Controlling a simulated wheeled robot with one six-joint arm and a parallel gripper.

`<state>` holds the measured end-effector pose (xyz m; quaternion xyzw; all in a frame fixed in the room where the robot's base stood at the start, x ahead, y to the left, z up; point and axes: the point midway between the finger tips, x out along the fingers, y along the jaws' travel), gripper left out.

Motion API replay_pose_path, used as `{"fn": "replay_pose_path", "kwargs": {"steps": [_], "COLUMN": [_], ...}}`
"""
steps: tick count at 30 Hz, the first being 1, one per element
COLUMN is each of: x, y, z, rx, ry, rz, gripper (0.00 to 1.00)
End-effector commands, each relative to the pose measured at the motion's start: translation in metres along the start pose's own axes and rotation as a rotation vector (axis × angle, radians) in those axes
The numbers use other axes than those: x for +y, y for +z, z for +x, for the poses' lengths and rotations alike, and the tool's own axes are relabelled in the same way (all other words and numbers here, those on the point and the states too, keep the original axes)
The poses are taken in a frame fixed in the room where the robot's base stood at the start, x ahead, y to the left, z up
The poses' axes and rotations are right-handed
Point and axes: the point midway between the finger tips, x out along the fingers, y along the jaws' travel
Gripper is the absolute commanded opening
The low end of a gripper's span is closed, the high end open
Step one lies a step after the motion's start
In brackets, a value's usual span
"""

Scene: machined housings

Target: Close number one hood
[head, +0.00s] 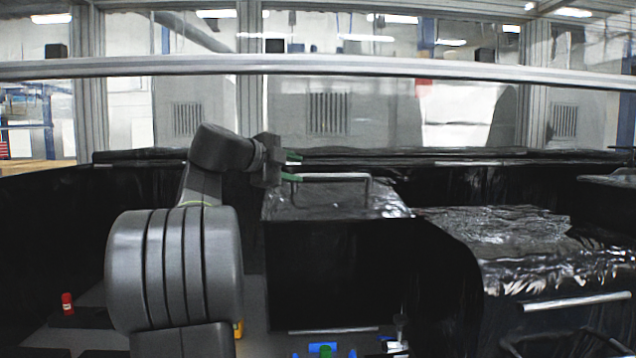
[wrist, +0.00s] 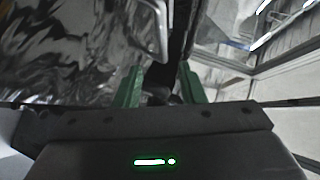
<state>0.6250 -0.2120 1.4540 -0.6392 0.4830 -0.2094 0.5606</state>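A black hood (head: 325,262) with a shiny top and a metal bar handle (head: 335,177) stands in the middle of the head view. No number shows on it. My gripper (head: 291,166) is at the left end of the handle, with its green fingers pointing right. In the wrist view the fingers (wrist: 161,85) are apart with nothing clearly between them. The handle (wrist: 162,28) shows just ahead of the fingertips there, beside a crinkled shiny surface (wrist: 70,50). I cannot tell whether a finger touches the handle.
A second black foil-covered hood (head: 545,245) with a front bar handle (head: 578,302) stands at the right. A small red object (head: 67,303) is at the lower left. Blue and green parts (head: 323,349) lie below the middle hood. A metal rail (head: 400,68) crosses behind.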

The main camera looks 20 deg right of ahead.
Motion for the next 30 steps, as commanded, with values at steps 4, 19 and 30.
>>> {"fn": "replay_pose_path", "kwargs": {"steps": [4, 19, 30], "x": [-0.005, -0.006, -0.004], "y": [-0.002, -0.003, -0.001], "z": [0.008, 0.105, 0.137], "rx": [0.009, 0.008, 0.004], "ry": [-0.008, -0.004, -0.007], "rz": [0.021, 0.017, 0.018], "gripper": [0.36, 0.36, 0.36]}}
